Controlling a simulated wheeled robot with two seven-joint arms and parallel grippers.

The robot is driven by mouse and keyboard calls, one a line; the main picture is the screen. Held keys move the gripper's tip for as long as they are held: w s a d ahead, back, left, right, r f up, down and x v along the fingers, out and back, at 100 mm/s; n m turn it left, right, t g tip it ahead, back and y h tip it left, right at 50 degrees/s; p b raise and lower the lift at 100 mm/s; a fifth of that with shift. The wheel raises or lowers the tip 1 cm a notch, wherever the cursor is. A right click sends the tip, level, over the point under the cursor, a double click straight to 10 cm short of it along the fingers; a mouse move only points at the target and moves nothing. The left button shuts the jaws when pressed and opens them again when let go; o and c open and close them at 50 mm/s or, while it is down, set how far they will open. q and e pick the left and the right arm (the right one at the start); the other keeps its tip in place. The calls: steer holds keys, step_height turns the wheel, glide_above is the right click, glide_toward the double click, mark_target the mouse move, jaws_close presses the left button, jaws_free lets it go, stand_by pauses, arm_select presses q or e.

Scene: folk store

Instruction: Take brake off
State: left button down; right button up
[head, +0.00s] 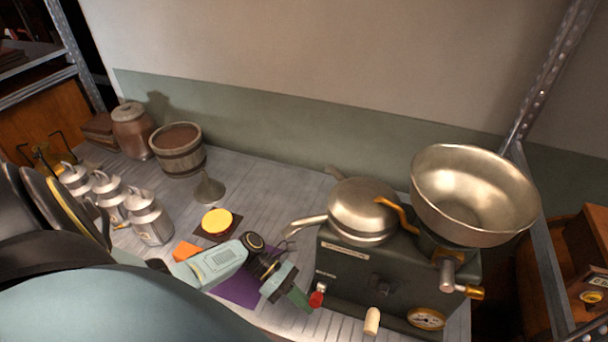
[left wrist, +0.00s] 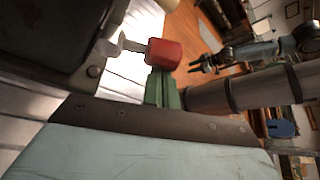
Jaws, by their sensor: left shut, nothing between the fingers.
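The machine (head: 345,277) is a dark green box with a large metal bowl (head: 474,190) on top at the right. A small lever with a red knob (head: 316,299) sticks out at its lower left. My left gripper (head: 298,297), with green fingers, is shut and empty just left of the red knob. In the left wrist view the red knob (left wrist: 163,52) on its pale stem is right at the tips of the green fingers (left wrist: 160,88). Whether they touch is unclear. My right gripper (left wrist: 207,63) seems to show small and far off in that view; its opening is unclear.
A rounded metal vessel (head: 363,210) with a spout sits on the machine's left. A cream handle (head: 372,321) and a round gauge (head: 426,318) are on its front. Metal cans (head: 149,218), a wooden bucket (head: 178,150) and a funnel (head: 209,189) stand on the grey bench.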

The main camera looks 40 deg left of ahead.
arm_select(q)
steer(key=p+v, duration=0.1)
steer(key=v, duration=0.9)
steer(key=shift+r, duration=0.1)
stand_by(0.4)
